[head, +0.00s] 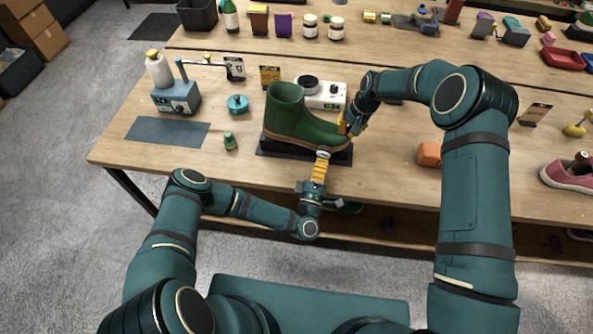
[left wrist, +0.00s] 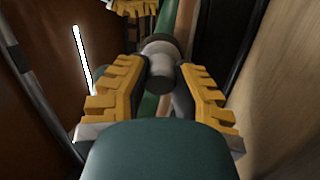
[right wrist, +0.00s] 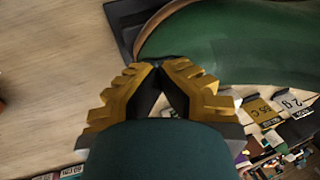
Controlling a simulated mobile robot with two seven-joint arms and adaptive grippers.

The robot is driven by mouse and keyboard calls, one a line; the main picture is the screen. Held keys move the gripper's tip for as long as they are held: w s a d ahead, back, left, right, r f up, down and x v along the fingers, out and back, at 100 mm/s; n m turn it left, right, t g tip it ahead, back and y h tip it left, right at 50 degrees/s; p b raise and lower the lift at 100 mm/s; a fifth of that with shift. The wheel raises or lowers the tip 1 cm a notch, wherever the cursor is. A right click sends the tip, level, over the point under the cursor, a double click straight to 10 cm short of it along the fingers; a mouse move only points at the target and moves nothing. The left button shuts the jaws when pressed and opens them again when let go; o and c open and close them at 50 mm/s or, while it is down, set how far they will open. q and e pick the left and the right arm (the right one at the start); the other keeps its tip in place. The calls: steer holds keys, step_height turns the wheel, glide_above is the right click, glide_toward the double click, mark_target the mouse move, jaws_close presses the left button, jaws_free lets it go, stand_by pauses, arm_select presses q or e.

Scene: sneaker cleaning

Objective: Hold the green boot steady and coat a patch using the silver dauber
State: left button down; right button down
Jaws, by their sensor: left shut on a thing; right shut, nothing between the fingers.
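The green boot (head: 298,118) stands upright on a dark base (head: 275,153), its toe to the right. My left gripper (head: 322,160) is at the front side of the boot, near its sole. It is shut on the silver dauber (left wrist: 158,55), whose head points towards the boot's edge in the left wrist view; I cannot tell whether they touch. My right gripper (head: 344,123) is at the boot's toe. In the right wrist view its fingertips (right wrist: 158,72) meet with nothing between them, right beside the toe (right wrist: 185,45); contact is unclear.
Behind the boot is a white device (head: 325,95) with a dark round top. To the left are a teal pump stand (head: 177,97), a teal round tin (head: 238,104), a small green bottle (head: 230,141) and a flat grey mat (head: 165,131). An orange block (head: 428,154) lies to the right.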

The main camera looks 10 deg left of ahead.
arm_select(q)
steer(key=shift+d+f, duration=0.15)
steer(key=shift+d, duration=0.4)
steer(key=shift+w+a, duration=0.1)
steer(key=shift+w+a+r, duration=0.1)
steer(key=shift+a, duration=0.65)
steer(key=shift+w+a+r, duration=0.1)
steer(key=shift+a, duration=0.65)
steer(key=shift+s+a+r, duration=0.1)
steer(key=shift+a+r, duration=0.1)
steer(key=shift+a, duration=1.6)
steer(key=shift+a, duration=0.1)
steer(key=shift+a+r, duration=0.2)
steer(key=shift+a, duration=1.3)
steer(key=shift+w, duration=0.3)
steer(key=shift+a, duration=0.1)
